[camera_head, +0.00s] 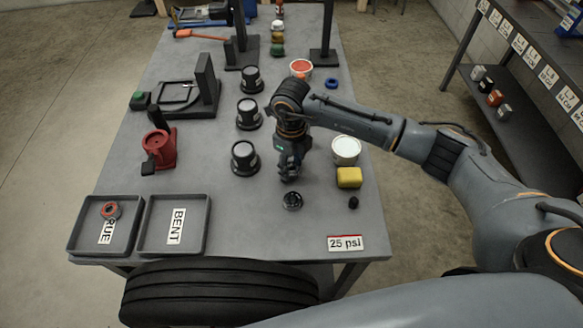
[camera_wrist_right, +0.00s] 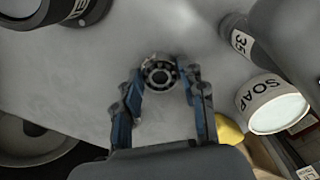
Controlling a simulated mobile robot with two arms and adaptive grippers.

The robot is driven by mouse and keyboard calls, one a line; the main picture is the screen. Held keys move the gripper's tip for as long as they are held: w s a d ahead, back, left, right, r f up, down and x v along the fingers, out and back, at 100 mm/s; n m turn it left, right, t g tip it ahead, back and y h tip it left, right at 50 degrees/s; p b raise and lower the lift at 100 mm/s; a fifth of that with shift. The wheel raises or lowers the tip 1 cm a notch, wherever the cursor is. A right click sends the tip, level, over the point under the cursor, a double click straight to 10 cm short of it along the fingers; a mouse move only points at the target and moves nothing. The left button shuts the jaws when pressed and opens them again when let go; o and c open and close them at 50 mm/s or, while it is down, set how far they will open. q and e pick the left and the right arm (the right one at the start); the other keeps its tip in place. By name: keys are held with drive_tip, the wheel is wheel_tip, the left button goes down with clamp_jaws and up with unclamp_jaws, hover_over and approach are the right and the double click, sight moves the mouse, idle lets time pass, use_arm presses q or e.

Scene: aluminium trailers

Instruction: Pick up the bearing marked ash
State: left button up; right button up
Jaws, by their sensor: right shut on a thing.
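A dark metal bearing (camera_head: 292,201) with a ring of balls shows just in front of my right gripper (camera_head: 289,178) in the head view, near the front of the table. In the right wrist view the bearing (camera_wrist_right: 160,73) sits between the two fingertips of my right gripper (camera_wrist_right: 162,80), which is shut on it. I cannot read any mark on the bearing, and I cannot tell whether it touches the table. My left gripper is not in view.
The grey table (camera_head: 225,215) holds a white soap tub (camera_head: 346,150), a yellow block (camera_head: 349,177) and a small black piece (camera_head: 353,202) beside my right gripper. Black labelled cups (camera_head: 245,158) stand to its left. Trays marked TRUE (camera_head: 78,240) and BENT (camera_head: 152,235) lie at front left.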

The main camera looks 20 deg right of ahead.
drive_tip(key=shift+r, duration=0.45)
wheel_tip(320, 180, up, 2)
drive_tip(key=shift+r+b, duration=0.15)
drive_tip(key=shift+b, duration=0.2)
drive_tip(key=w+a+r+b, duration=0.2)
drive_tip(key=a+r, duration=0.3)
drive_tip(key=a, duration=0.2)
drive_tip(key=w+a+r+b, duration=0.2)
drive_tip(key=a+r+b, duration=0.1)
drive_tip(key=a+r, duration=0.25)
drive_tip(key=n, duration=1.4)
hover_over(291, 167)
drive_tip(key=s+a, duration=0.3)
drive_tip(key=a, duration=0.1)
wheel_tip(291, 167, down, 3)
drive_tip(key=s+d+f+n, duration=0.2)
drive_tip(key=s+d+n, duration=0.6)
drive_tip(key=s+n, duration=0.3)
drive_tip(key=n, duration=0.4)
drive_tip(key=shift+s+f, duration=0.15)
